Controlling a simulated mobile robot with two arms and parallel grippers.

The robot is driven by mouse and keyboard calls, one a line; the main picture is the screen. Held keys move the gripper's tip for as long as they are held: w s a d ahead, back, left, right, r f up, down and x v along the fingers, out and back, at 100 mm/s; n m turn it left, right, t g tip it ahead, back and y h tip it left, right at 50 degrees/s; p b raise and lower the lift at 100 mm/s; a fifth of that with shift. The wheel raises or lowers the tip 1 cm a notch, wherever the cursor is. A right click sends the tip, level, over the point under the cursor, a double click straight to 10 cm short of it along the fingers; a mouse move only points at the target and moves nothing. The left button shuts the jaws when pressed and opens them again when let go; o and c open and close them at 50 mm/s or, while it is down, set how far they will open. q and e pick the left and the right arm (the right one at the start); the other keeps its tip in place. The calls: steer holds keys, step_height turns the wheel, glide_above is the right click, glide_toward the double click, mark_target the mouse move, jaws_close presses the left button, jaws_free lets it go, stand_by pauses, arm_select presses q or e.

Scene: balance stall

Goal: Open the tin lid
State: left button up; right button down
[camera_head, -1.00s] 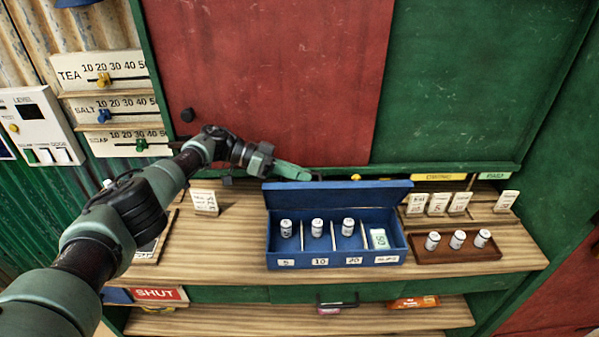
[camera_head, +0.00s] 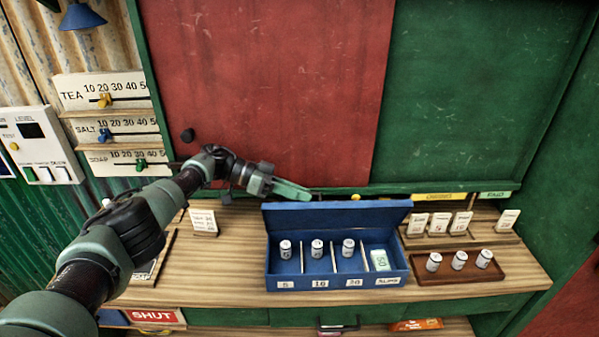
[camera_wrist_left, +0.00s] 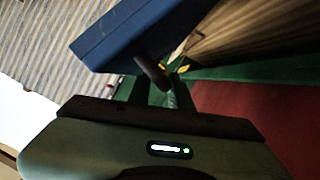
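The blue tin (camera_head: 335,282) stands on the wooden counter with its lid (camera_head: 335,214) raised along the back edge. Inside are several dividers, white cylinders labelled with numbers, and a pale green item at the right. My left gripper (camera_head: 296,190) is just behind the upper left corner of the lid. In the left wrist view a blue surface, probably the lid (camera_wrist_left: 135,35), lies close ahead of my left fingers (camera_wrist_left: 157,90), with a dark rod (camera_wrist_left: 152,72) between them and it. Whether the fingers are closed on the rod is unclear. My right gripper is not in view.
A brown tray (camera_head: 460,268) with white cylinders stands right of the tin, with upright cards (camera_head: 440,222) behind it. A small card (camera_head: 203,221) stands on the left. Red and green panels rise behind.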

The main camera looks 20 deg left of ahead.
arm_select(q)
step_height(320, 180, up, 20)
steer(key=b, duration=0.3)
steer(key=shift+f, duration=0.2)
steer(key=shift+s+f, duration=0.1)
